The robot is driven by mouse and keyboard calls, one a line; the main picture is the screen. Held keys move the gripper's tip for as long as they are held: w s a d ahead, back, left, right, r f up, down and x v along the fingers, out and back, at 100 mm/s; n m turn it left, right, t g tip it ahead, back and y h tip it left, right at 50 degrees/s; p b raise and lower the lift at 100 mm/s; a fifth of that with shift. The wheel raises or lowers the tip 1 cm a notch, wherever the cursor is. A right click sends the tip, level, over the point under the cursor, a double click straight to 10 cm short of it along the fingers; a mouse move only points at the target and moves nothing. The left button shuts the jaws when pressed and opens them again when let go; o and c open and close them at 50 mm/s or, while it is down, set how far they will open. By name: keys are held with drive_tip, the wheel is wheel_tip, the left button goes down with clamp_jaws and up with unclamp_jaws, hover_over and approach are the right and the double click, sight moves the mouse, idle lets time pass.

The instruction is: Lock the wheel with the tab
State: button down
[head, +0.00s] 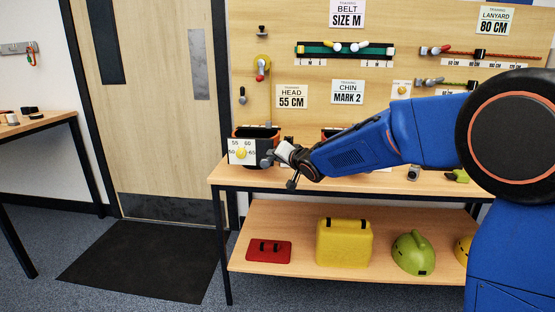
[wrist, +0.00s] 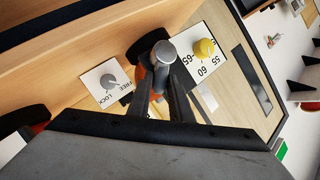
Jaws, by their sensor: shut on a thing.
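My gripper (wrist: 160,88) is shut on a grey round-ended knob (wrist: 165,52), which stands out between the dark fingers; it seems to be the wheel. In the head view my gripper (head: 280,157) is beside the number dial card at the table's left end. A small grey tab (wrist: 108,81) sits on a white card marked FREE and LOCK, to the left of the fingers and apart from them. I cannot tell which word it points to. A yellow knob (wrist: 204,47) sits on the number card (wrist: 209,65), right of the grey knob.
A dark container with an orange rim (head: 256,131) stands behind the number card. The pegboard (head: 280,30) holds straps and label cards. The lower shelf (head: 305,216) holds a red case, a yellow case and a green helmet. A dark mat (head: 135,262) lies on the floor.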

drive_tip(key=shift+a+r+n, duration=0.2)
drive_tip(key=shift+n, duration=0.1)
idle(0.4)
drive_tip(key=c, duration=1.7)
unclamp_jaws()
drive_tip(key=shift+o, duration=0.2)
drive_tip(key=v, duration=1.7)
drive_tip(key=shift+r, duration=0.45)
drive_tip(key=shift+s, duration=0.15)
